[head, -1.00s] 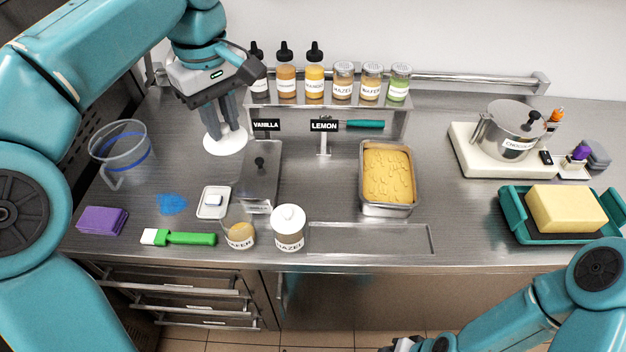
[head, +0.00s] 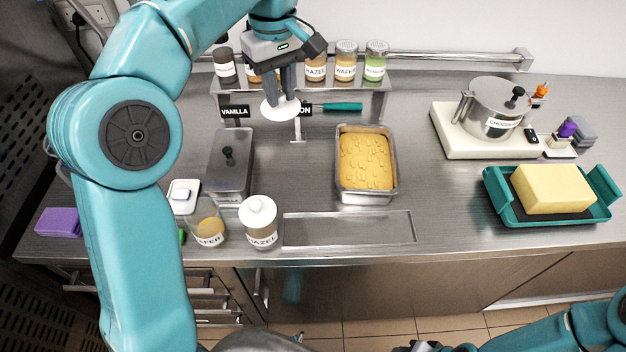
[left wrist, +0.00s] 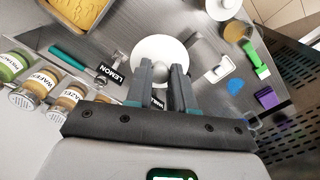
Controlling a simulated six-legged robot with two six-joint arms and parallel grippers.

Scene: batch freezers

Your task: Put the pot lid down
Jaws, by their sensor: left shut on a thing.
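My left gripper (head: 283,98) is shut on the knob of a round white lid (head: 277,109). It holds the lid in front of the bottle shelf, between the VANILLA sign (head: 235,111) and the LEMON sign. In the left wrist view the lid (left wrist: 150,47) shows as a white disc beyond the fingertips (left wrist: 160,72), with its knob between them. A steel pot (head: 487,100) with a label stands on a white base at the right, with a black knob at its rim. My right gripper's fingers are outside the head view.
A steel tub of yellow filling (head: 364,160) stands right of centre. A lidded steel container (head: 231,178), a white-lidded HAZEL jar (head: 259,228) and a WAFER jar (head: 206,228) stand left. A green tray (head: 550,214) holds a yellow block. Bare counter lies between container and tub.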

